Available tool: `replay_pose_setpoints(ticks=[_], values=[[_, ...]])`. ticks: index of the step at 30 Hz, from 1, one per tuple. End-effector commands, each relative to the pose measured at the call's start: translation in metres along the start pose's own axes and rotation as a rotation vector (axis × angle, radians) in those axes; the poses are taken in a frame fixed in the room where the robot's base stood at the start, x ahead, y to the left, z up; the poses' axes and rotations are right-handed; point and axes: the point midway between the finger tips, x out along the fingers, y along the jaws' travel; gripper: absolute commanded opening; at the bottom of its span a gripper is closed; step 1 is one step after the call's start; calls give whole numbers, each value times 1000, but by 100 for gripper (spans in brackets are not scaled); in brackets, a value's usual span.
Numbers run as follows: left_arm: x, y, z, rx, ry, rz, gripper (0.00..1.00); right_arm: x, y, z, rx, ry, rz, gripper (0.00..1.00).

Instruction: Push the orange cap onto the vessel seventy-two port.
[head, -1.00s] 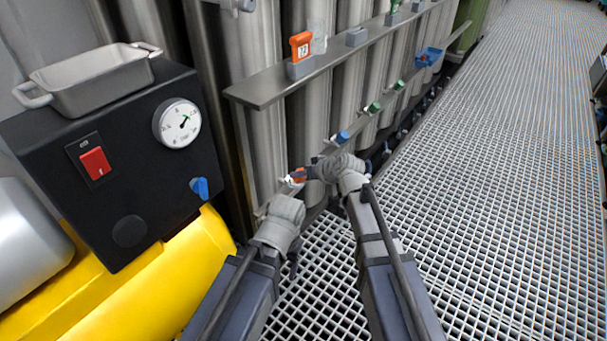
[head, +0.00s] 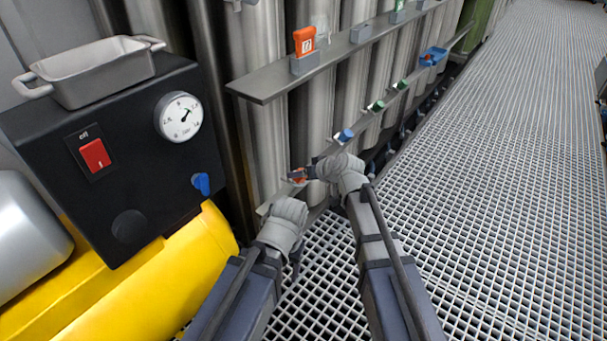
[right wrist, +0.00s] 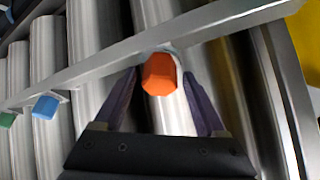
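The orange cap (right wrist: 159,73) sits at the rail of the vessel (right wrist: 176,110) in the right wrist view, on its port, which is mostly hidden behind it. It also shows small at the rail in the head view (head: 297,176). My right gripper (right wrist: 160,74) has one finger on each side of the cap, with a narrow gap visible on both sides. How deep the cap sits cannot be told. My left gripper (head: 296,256) hangs near the grating, apart from the rail, and its fingers are mostly hidden.
Blue (right wrist: 45,107) and green (right wrist: 7,119) caps sit farther along the rail. A grey shelf (head: 262,87) above holds an orange tag (head: 304,41). A black control box (head: 135,200) and yellow tank (head: 150,290) stand at left. Open grating lies at right.

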Motion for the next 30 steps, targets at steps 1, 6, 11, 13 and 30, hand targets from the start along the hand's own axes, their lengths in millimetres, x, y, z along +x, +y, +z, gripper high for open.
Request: replay_pose_setpoints(ticks=[1,6,11,13,30], values=[[0,0,0,0,0,0,67,0,0,0,0,0,0,79],[0,0,0,0,0,0,67,0,0,0,0,0,0,79],[-2,0,0,-1,1,0,67,-3,0,0,0,0,0,79],[-6,-1,0,-1,1,0,67,-8,-1,-1,0,0,0,79],[-50,-5,3,7,0,0,67,-79,-1,0,0,0,0,79]])
